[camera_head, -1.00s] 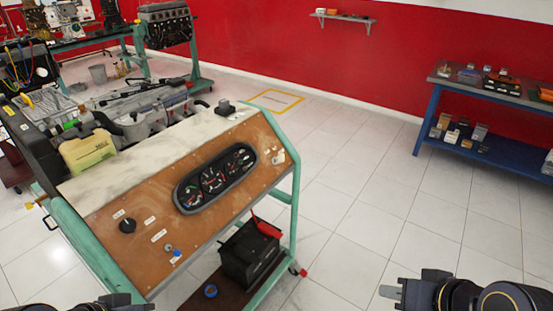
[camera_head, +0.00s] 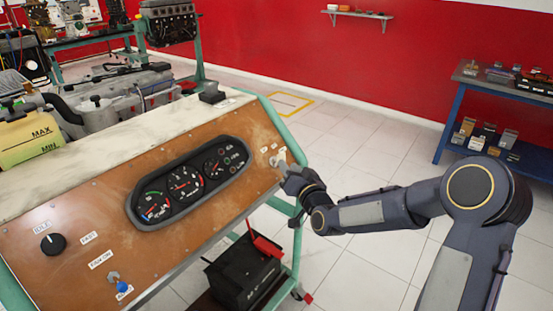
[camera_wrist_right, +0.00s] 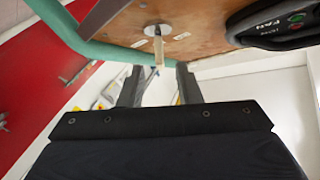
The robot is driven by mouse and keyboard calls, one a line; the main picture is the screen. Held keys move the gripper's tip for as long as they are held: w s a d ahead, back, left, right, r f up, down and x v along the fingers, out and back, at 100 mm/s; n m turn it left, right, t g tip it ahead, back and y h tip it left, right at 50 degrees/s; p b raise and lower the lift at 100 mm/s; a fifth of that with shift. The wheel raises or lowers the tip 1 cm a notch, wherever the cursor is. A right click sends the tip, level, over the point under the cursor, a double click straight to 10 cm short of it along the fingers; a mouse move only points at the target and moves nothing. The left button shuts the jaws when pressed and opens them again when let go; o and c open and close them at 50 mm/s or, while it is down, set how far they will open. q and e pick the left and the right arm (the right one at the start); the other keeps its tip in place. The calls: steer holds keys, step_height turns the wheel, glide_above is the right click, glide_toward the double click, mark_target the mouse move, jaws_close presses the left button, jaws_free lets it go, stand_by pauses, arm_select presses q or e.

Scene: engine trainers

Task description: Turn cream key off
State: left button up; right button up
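The cream key (camera_wrist_right: 158,50) sticks out of a round metal switch (camera_wrist_right: 157,30) on the brown panel in the right wrist view. My right gripper (camera_wrist_right: 160,72) is open, with one finger on each side of the key's outer end. Gaps show between the key and both fingers. In the head view my right gripper (camera_head: 283,162) is at the right end of the brown panel (camera_head: 95,215), by small white labels; it hides most of the key there. My left gripper is out of view.
A gauge cluster (camera_head: 188,184) sits left of my right gripper. A black knob (camera_head: 53,243) and a blue-capped switch (camera_head: 123,287) are lower left. A green frame edge (camera_head: 283,128) runs close beside the gripper. A black battery (camera_head: 245,270) stands below.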

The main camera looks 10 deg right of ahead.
steer(key=w, duration=0.4)
steer(key=w+a, duration=0.1)
steer(key=shift+w+p, duration=0.35)
steer(key=shift+w, duration=0.05)
jaws_close()
